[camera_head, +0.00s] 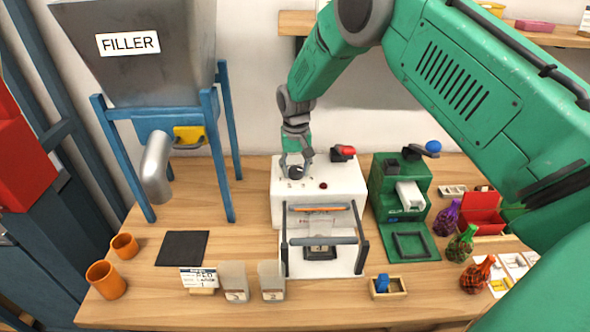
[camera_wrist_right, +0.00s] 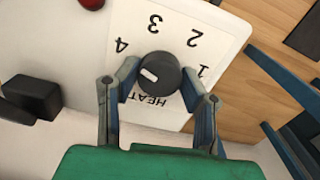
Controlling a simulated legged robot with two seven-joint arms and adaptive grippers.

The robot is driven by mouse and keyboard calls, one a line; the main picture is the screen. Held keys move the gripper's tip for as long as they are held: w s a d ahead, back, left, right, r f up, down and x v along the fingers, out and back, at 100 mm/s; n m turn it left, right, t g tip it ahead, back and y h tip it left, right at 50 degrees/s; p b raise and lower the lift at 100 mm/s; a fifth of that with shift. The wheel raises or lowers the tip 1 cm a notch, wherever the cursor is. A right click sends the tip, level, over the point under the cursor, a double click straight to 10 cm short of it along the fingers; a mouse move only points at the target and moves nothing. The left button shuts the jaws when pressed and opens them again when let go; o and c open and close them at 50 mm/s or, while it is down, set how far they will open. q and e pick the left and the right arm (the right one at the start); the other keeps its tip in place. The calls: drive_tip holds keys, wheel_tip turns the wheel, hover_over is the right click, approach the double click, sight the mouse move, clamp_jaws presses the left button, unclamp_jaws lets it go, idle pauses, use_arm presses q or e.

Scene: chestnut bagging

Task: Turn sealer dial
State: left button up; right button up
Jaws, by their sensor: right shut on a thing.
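The white sealer (camera_head: 345,190) stands on the table in the middle of the head view. On its top face is a black round dial (camera_wrist_right: 159,73), ringed by the numbers 1 to 4 and the word HEAT. The dial's white mark is on its left side in the right wrist view, nearest the 4. My green right arm reaches down from above. Its right gripper (camera_head: 295,165) is at the dial, and in the wrist view its fingers (camera_wrist_right: 160,90) stand on either side of it, shut on it. My left gripper is not in view.
A red-knobbed lever (camera_head: 344,152) sits right of the dial. The filler (camera_head: 130,55) stands left, a green machine (camera_head: 402,180) right. Orange cups (camera_head: 105,279) and netted bags (camera_head: 477,273) are on the table.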

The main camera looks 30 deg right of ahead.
sight(296, 168)
drive_tip(key=shift+w+d+r+n, duration=0.1)
drive_tip(key=shift+w+r+n, duration=0.2)
drive_tip(key=shift+n, duration=0.4)
drive_tip(key=shift+f, duration=0.1)
drive_tip(key=o, duration=0.9)
drive_tip(key=shift+o, duration=1.2)
drive_tip(key=shift+s+f, duration=0.15)
wheel_tip(296, 168, up, 12)
drive_tip(key=shift+f, duration=0.1)
